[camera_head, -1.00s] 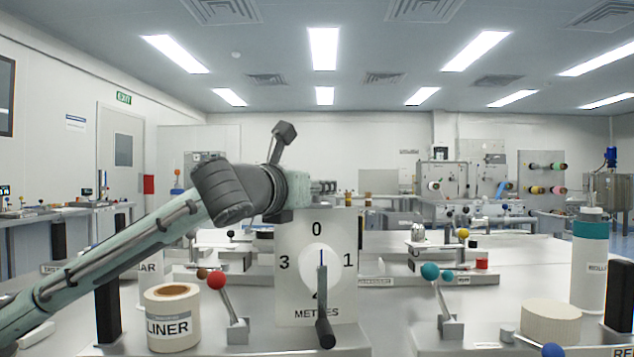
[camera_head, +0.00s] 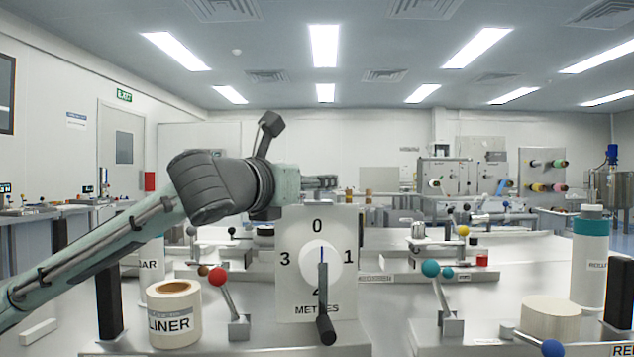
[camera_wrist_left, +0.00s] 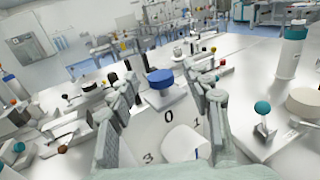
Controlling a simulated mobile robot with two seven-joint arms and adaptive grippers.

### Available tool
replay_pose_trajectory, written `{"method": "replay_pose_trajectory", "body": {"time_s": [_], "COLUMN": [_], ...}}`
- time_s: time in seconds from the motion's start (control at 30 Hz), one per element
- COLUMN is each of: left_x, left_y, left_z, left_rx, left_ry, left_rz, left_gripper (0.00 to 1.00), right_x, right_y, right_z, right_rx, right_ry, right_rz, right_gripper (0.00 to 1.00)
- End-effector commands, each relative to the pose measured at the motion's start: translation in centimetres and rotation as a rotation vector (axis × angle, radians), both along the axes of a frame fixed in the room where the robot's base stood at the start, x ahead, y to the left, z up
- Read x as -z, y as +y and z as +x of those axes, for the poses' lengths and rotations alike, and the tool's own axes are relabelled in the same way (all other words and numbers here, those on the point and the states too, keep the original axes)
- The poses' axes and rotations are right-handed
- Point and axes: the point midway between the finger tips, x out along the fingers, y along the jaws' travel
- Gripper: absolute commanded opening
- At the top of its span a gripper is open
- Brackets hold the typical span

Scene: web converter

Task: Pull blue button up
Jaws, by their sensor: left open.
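My left gripper (camera_wrist_left: 162,88) is open, with one finger on each side of the blue cap in the picture. Contact with the cap is not visible. In the head view this gripper (camera_head: 322,182) is just above the panel's top edge, partly hidden. My right gripper is not in view.
The panel carries a black-handled pointer (camera_head: 325,320). A LINER roll (camera_head: 174,315) and red-ball lever (camera_head: 217,277) stand left of it. A teal-ball lever (camera_head: 430,269), cream roll (camera_head: 550,320) and blue ball (camera_head: 552,348) are to the right. A teal-banded bottle (camera_head: 590,255) stands far right.

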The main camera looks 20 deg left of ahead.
Motion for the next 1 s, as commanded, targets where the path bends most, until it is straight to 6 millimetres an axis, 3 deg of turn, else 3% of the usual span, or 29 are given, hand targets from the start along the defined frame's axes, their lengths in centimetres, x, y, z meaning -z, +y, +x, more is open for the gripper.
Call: {"method": "replay_pose_trajectory", "body": {"time_s": [0.2, 0.4, 0.6, 1.0], "left_x": [0.0, 0.0, 0.0, 0.0], "left_y": [0.8, 1.2, 1.3, 1.3], "left_z": [-4.9, -7.9, -8.9, -8.9], "left_rx": [-0.002, -0.001, 0.0, 0.0], "left_ry": [-0.002, -0.001, 0.0, 0.0], "left_rz": [0.002, 0.0, 0.0, -0.001], "left_gripper": [0.49, 0.49, 0.49, 0.49], "right_x": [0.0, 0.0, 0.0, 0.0], "right_y": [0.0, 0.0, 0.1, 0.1], "right_z": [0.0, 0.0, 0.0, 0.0], "right_rx": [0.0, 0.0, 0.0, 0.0], "right_ry": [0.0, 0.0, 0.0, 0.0], "right_rz": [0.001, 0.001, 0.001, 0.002], "right_gripper": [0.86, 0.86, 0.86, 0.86]}}
